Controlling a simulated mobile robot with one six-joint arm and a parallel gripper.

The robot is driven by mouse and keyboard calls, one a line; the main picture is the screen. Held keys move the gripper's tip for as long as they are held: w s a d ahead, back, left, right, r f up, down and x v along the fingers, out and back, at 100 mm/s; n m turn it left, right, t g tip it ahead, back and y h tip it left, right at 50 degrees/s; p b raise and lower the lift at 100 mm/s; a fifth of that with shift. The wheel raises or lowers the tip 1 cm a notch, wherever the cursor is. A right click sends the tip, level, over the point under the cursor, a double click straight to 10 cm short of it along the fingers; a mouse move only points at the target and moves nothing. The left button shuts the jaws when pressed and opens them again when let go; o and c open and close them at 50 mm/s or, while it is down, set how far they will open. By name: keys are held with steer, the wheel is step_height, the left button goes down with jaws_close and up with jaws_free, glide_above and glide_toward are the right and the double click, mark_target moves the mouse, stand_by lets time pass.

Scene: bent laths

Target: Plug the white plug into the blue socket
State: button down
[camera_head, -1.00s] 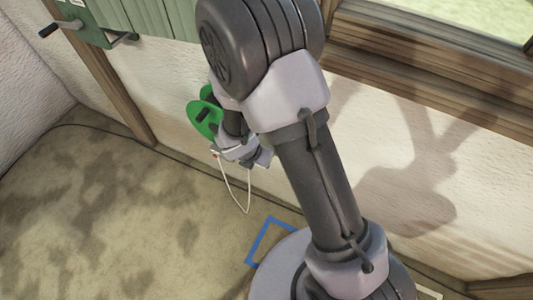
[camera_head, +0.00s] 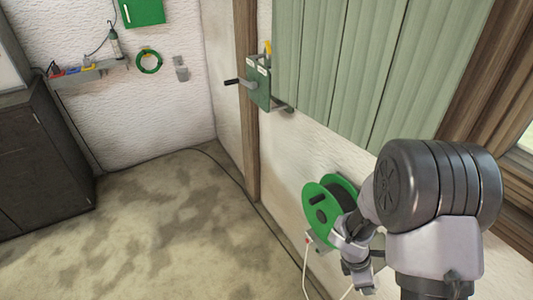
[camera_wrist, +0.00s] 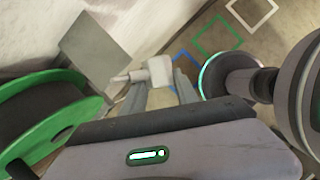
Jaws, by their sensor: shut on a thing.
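The white plug (camera_wrist: 160,72) is between the fingertips of my gripper (camera_wrist: 160,86) in the wrist view, its pins pointing left. My gripper is shut on it. In the head view my gripper (camera_head: 362,276) is at the lower right, in front of a green cable reel; the plug cannot be made out there. On a grey wall ledge at the far upper left are small red, blue and yellow pieces. The blue one (camera_head: 73,69) may be the blue socket, but it is too small to tell. My gripper is far from it.
The green reel (camera_head: 324,212) is close beside my gripper, and a white cable (camera_head: 305,262) hangs near it. A crank box (camera_head: 260,85) juts from the wall. A dark cabinet (camera_head: 40,160) stands left. The floor (camera_head: 170,230) between is clear.

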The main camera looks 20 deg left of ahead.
steer(key=s+d+f+m+g+y+b, duration=0.1)
steer(key=s+f+m+g+y+b, duration=0.1)
steer(key=m, duration=0.8)
steer(key=s+d+f+m+g+y+b, duration=0.1)
steer(key=f+m+g, duration=0.3)
steer(key=m, duration=0.7)
steer(key=shift+s+d+f+m+y+b, duration=0.15)
steer(key=shift+s+f+m+y+b, duration=0.15)
steer(key=shift+s+f+y+b, duration=0.5)
steer(key=shift+r, duration=0.25)
